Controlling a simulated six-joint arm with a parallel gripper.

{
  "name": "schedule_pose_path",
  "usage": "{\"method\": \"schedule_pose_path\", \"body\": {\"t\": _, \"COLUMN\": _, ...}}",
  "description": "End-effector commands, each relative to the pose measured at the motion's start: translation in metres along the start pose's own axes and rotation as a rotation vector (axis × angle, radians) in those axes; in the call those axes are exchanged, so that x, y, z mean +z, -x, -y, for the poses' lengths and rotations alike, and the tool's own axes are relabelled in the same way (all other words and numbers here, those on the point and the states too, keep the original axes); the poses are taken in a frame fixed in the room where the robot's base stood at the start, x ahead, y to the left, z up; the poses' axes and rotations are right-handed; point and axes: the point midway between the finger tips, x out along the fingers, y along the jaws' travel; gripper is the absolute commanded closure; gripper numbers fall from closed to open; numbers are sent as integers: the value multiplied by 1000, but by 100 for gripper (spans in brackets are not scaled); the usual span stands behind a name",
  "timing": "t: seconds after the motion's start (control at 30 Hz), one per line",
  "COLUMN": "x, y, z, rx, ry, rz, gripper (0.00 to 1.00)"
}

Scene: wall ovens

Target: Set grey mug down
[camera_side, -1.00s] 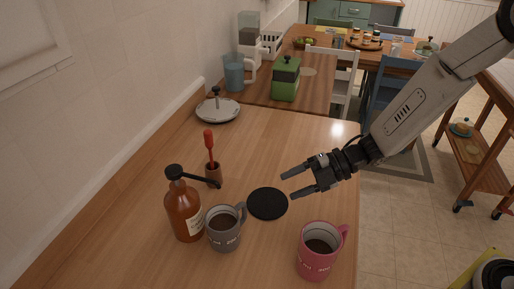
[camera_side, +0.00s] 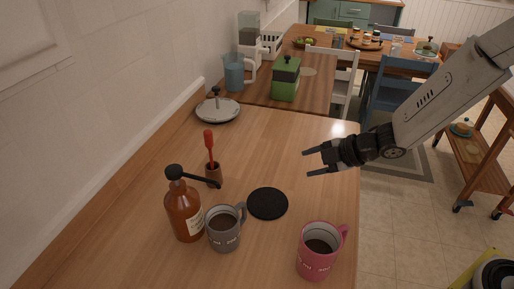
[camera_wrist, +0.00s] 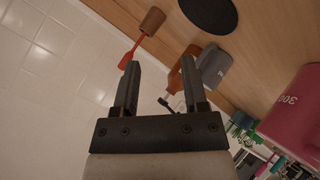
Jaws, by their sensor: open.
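The grey mug (camera_side: 224,232) stands upright on the wooden counter, with dark liquid inside and its handle toward the back right. It is beside the brown pump bottle (camera_side: 184,210) and apart from the round black coaster (camera_side: 267,204), which lies bare. The mug (camera_wrist: 213,66) also shows in the wrist view, beyond the fingers, with the coaster (camera_wrist: 208,14) near the top edge. My gripper (camera_side: 305,163) is open and empty, above the counter's right side, behind and right of the mug and coaster. Its parted fingers (camera_wrist: 142,88) hold nothing in the wrist view.
A pink mug (camera_side: 317,252) stands at the counter's front right edge. A small brown pot (camera_side: 213,174) with a red-handled tool is behind the bottle. A grey lid (camera_side: 218,109) and a green canister (camera_side: 286,78) are farther back. The counter's middle back is clear.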

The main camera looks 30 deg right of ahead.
Motion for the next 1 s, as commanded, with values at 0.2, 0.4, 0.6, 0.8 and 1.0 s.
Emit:
{"method": "schedule_pose_path", "body": {"t": 0.2, "x": 45, "y": 40, "z": 2, "rx": 53, "ry": -412, "rz": 323, "gripper": 44}}
{"method": "schedule_pose_path", "body": {"t": 0.4, "x": 70, "y": 83, "z": 30, "rx": 77, "ry": -830, "rz": 570, "gripper": 44}}
{"method": "schedule_pose_path", "body": {"t": 0.6, "x": 71, "y": 119, "z": 67, "rx": 67, "ry": -1213, "rz": 748, "gripper": 44}}
{"method": "schedule_pose_path", "body": {"t": 0.8, "x": 64, "y": 135, "z": 89, "rx": 44, "ry": -1420, "rz": 832, "gripper": 44}}
{"method": "schedule_pose_path", "body": {"t": 1.0, "x": 62, "y": 138, "z": 94, "rx": 38, "ry": -1456, "rz": 847, "gripper": 44}}
